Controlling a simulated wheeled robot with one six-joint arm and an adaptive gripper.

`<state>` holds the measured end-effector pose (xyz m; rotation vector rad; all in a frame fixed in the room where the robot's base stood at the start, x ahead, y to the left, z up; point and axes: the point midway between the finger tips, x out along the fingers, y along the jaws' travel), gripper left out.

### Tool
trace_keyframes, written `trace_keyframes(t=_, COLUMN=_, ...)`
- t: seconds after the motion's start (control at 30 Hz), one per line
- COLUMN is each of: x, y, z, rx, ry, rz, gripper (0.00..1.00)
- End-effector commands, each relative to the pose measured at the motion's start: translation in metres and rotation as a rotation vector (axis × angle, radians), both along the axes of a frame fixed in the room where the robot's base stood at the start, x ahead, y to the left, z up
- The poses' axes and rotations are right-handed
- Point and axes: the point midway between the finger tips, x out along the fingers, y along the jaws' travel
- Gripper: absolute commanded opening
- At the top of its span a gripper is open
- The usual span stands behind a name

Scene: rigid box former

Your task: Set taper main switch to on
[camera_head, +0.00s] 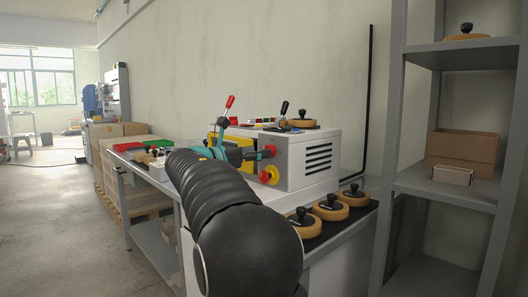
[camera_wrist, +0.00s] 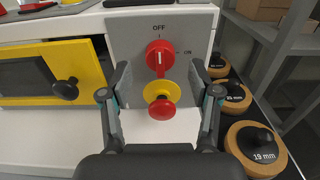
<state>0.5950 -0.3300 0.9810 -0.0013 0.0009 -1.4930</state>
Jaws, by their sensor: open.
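The taper main switch (camera_wrist: 159,56) is a red rotary knob on a grey panel (camera_wrist: 196,22) in the wrist view. Its white mark stands upright, in line with the OFF label above; the ON label is to its right. A red stop button on a yellow collar (camera_wrist: 161,106) sits just below. My gripper (camera_wrist: 160,70) is open, one finger on each side of the knob, with gaps on both sides. In the head view my gripper (camera_head: 248,153) is at the front of the white machine (camera_head: 312,156); the stop button (camera_head: 269,175) shows there.
A yellow-framed dark window (camera_wrist: 82,62) with a black knob is left of the panel. Wooden discs with black knobs (camera_head: 330,207) stand on the dark surface at right. A grey shelf (camera_head: 443,187) holds cardboard boxes. Levers with red and black handles rise behind the gripper.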

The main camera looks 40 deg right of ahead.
Motion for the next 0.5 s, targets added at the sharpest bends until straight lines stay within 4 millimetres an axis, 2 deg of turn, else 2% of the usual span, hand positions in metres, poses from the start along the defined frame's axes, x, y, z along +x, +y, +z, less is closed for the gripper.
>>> trace_keyframes(t=0.03, x=0.0, y=-0.008, z=0.0, rx=0.0, ry=0.0, rz=-0.002, gripper=0.62)
trace_keyframes(t=0.2, x=0.002, y=-0.026, z=0.001, rx=0.0, ry=-0.001, rz=-0.001, gripper=0.62)
trace_keyframes(t=0.5, x=0.003, y=-0.033, z=0.0, rx=0.0, ry=-0.001, rz=0.001, gripper=0.62)
